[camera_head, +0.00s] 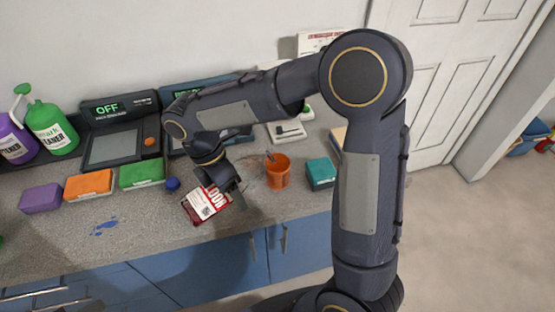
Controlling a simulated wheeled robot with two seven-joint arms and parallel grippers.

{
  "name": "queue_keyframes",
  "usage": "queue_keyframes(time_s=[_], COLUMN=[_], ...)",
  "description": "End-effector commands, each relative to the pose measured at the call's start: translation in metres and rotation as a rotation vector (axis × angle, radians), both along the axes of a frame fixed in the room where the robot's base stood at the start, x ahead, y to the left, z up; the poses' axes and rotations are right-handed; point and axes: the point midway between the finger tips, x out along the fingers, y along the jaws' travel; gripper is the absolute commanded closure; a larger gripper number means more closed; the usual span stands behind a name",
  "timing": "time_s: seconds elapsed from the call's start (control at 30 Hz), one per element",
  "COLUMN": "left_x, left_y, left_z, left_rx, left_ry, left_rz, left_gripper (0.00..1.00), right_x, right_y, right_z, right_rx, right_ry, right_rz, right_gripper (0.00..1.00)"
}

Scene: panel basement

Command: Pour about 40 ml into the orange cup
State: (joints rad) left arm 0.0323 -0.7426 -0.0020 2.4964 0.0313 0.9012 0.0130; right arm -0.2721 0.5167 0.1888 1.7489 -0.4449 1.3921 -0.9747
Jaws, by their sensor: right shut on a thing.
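The orange cup (278,174) stands upright on the grey speckled counter, with a thin grey thing showing at its rim. My right gripper (230,192) is to the left of the cup and apart from it in the picture. It is shut on a red container with a white printed label (203,203), which looks tilted. The gripper and wrist hide part of this container, and its opening cannot be made out. No liquid stream shows, and the inside of the cup is too small to read. My left gripper is not in view.
On the counter (150,225) are purple (40,198), orange (88,185) and green (141,174) boxes, a small blue round thing (172,184), and a blue spill (104,227). A teal box (320,173) stands right of the cup. Devices and spray bottles (50,127) line the back.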

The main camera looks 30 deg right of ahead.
Motion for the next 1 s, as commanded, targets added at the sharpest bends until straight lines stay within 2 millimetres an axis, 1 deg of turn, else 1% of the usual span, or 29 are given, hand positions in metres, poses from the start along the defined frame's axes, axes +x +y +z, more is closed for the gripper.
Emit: queue_keyframes(time_s=[0.03,0.2,1.0], left_x=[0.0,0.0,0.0], left_y=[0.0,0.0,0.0], left_z=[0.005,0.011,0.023], left_rx=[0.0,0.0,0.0], left_ry=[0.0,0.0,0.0], left_rz=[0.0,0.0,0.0], left_gripper=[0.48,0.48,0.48], right_x=[0.0,0.0,0.0], right_y=[0.0,0.001,0.002], right_z=[0.005,0.01,0.022], right_rx=[0.015,0.058,0.163], right_ry=[0.001,0.006,0.018], right_rz=[-0.001,-0.001,0.0], right_gripper=[0.63,0.63,0.63])
